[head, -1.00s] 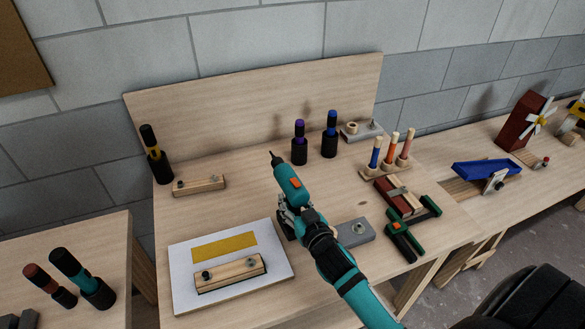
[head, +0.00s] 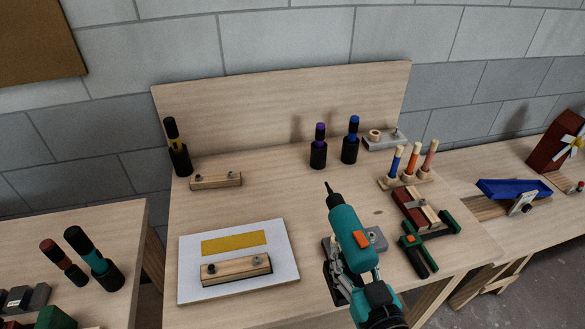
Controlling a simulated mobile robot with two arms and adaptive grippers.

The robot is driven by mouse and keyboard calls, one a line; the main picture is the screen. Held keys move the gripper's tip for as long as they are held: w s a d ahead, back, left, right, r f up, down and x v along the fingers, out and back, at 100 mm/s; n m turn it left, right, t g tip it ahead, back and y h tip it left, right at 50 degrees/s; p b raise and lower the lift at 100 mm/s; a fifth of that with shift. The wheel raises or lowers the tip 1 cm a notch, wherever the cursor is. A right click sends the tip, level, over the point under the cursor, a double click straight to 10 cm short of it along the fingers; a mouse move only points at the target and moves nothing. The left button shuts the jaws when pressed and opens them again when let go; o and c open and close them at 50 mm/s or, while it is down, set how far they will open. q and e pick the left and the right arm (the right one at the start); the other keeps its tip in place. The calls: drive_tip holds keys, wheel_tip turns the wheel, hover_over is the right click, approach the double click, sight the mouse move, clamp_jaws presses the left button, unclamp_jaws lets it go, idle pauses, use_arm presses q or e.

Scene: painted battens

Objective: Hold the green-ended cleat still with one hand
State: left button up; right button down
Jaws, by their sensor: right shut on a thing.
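A wooden cleat (head: 236,269) with two screw heads on top lies on a white board (head: 283,284), in front of a yellow strip. Its ends look dark, and I cannot make out a green colour on them. A second wooden cleat (head: 216,181) lies at the back left of the bench; no green end is clear on it either. My right gripper (head: 341,280) is shut on a teal power driver (head: 347,232) with an orange button. The driver is upright to the right of the white board, apart from both cleats, its bit pointing up and away. My left gripper is not in view.
A grey block (head: 379,240) is partly hidden behind the driver. The bench middle (head: 275,195) is clear.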

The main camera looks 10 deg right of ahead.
drive_tip(key=shift+w+a+r, duration=0.1)
drive_tip(key=shift+r, duration=0.05)
drive_tip(key=w+a+n+g+y, duration=0.25)
drive_tip(key=w+a, duration=0.35)
drive_tip(key=a, duration=0.4)
drive_tip(key=a+r+n+g, duration=0.25)
drive_tip(key=a+g, duration=0.55)
drive_tip(key=a, duration=1.5)
drive_tip(key=w+d+m+g+h, duration=0.1)
drive_tip(key=d+m+g, duration=0.1)
drive_tip(key=d, duration=0.6)
drive_tip(key=w+d+r+m+g+h, duration=0.1)
drive_tip(key=d+m+g, duration=0.2)
drive_tip(key=d, duration=0.6)
drive_tip(key=shift+r+g, duration=0.25)
drive_tip(key=shift+g, duration=1)
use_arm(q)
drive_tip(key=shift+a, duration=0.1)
use_arm(e)
drive_tip(key=shift+h, duration=0.25)
